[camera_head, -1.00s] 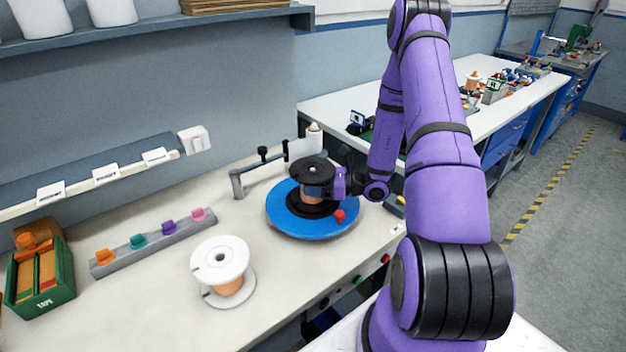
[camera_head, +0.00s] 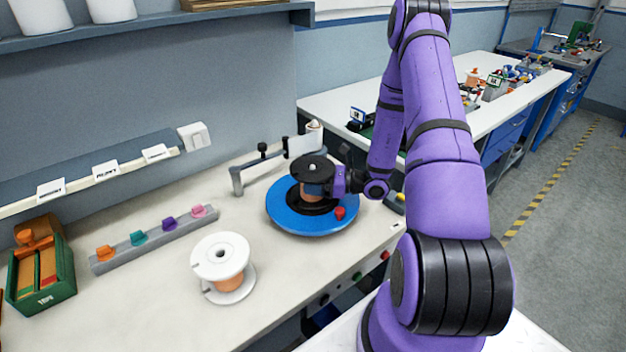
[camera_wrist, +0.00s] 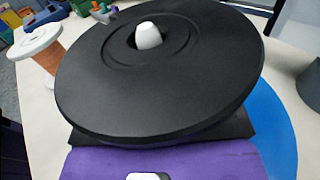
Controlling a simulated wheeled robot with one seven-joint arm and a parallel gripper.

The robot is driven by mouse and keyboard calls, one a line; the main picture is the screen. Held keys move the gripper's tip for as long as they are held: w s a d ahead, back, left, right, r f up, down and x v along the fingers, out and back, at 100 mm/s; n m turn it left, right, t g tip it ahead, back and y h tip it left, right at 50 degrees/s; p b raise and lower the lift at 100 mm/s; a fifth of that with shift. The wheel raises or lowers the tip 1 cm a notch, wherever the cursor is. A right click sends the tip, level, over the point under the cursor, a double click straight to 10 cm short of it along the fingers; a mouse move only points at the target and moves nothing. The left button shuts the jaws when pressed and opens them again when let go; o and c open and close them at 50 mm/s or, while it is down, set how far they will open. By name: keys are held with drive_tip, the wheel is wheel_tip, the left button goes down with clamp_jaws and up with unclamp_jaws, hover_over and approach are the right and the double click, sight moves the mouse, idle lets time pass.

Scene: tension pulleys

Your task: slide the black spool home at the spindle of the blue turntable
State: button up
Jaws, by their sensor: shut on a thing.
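The black spool (camera_head: 312,163) has black flanges and a copper-coloured winding. It stands over the middle of the blue turntable (camera_head: 288,221). In the wrist view, the spool's top flange (camera_wrist: 100,80) fills the picture, and the white spindle tip (camera_wrist: 148,36) shows up through its centre hole. The spool's lower flange appears at or very near the turntable's surface; I cannot tell if it touches. My gripper (camera_head: 338,181) is shut on the spool from the right, at its winding between the flanges. The fingertips are hidden by the flange in the wrist view.
A white spool (camera_head: 223,262) with copper winding stands on the bench to the left. A red knob (camera_head: 340,213) sits at the turntable's front right. A grey arm fixture (camera_head: 240,178) stands behind it. A rack with coloured clips (camera_head: 155,239) and a green tape box (camera_head: 42,275) lie further left.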

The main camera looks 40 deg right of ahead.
drive_tip(key=o, duration=1.4)
drive_tip(key=shift+d, duration=0.1)
drive_tip(key=shift+v, duration=3.7)
